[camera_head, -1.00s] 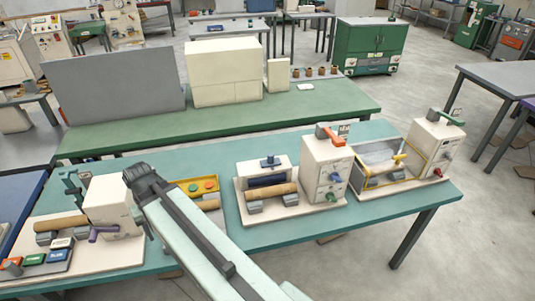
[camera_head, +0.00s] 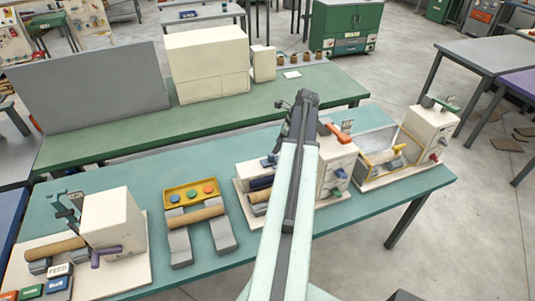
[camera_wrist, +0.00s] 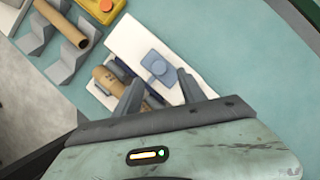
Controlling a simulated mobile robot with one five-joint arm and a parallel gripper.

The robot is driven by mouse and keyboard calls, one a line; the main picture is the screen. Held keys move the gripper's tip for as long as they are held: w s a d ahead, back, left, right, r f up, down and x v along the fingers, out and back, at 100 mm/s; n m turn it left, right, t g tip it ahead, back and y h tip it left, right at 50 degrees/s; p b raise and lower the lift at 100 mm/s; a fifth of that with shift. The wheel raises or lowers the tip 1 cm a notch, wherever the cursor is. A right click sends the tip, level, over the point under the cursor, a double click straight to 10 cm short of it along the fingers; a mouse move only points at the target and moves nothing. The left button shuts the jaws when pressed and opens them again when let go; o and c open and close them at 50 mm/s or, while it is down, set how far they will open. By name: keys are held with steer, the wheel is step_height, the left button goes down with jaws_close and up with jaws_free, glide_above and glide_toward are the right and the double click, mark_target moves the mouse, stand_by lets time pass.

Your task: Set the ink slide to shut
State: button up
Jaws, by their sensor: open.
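My gripper (camera_head: 300,110) is held above the teal bench, over the middle machine (camera_head: 240,185). In the wrist view my gripper (camera_wrist: 160,88) is open, with nothing between its fingers. A blue slide-like knob (camera_wrist: 157,65) sits on that machine's white base plate or housing, just beyond the fingertips; it also shows in part in the head view (camera_head: 269,160). It may be the ink slide, but no label is legible. A tan roller (camera_wrist: 108,80) lies beside the left finger. My arm hides much of the machine in the head view.
A yellow tray with coloured buttons (camera_head: 190,193) and a roller on grey stands (camera_head: 193,218) lie to the left. A white box with an orange lever (camera_head: 335,160) stands close on the right. A purple-handled machine (camera_head: 112,225) stands far left.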

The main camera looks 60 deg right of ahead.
mark_target(271, 154)
steer(key=b+x, duration=0.7)
steer(key=x, duration=0.1)
steer(key=shift+r, duration=0.1)
jaws_close()
stand_by(1.1)
